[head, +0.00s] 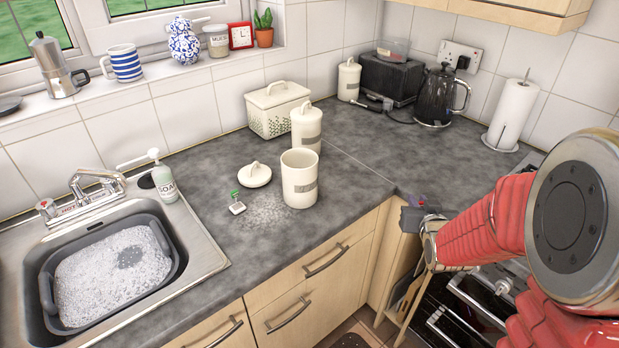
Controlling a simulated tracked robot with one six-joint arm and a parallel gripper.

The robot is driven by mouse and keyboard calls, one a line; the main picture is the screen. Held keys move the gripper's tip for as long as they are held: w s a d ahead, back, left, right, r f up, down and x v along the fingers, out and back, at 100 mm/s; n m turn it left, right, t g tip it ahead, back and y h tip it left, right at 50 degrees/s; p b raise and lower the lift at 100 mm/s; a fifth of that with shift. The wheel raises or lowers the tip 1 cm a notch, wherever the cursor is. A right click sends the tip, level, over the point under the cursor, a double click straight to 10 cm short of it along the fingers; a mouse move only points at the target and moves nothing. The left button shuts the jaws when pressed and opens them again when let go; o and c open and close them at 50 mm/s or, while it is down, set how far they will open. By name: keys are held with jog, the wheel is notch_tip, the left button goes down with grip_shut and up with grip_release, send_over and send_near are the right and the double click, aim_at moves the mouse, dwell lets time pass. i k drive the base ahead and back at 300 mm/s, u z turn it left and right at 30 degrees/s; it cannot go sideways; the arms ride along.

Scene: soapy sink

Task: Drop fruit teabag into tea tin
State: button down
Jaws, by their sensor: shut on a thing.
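A cream tea tin (300,180) with a grey label band stands upright and open on the counter. Its round knobbed lid (255,175) lies on the counter to its left. A teabag with a green tag (237,207) lies on the counter, left of the tin and below the lid. My gripper (412,216) is at the counter's front edge, right of the tin and apart from it. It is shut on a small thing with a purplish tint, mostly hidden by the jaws. I cannot tell for sure that this is the fruit teabag.
A closed canister (306,128) and a lidded bread bin (276,110) stand behind the tin. A sink with a soapy basin (172,262) and a soap bottle (163,181) are at left. A kettle (440,95) and paper towel roll (511,115) stand at back right. The counter right of the tin is clear.

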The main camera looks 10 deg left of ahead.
aim_at(295, 199)
jog(key=z, duration=0.15)
jog(key=k, duration=1.3)
jog(key=u, duration=0.45)
jog(key=i, duration=1.45)
jog(key=u, duration=0.2)
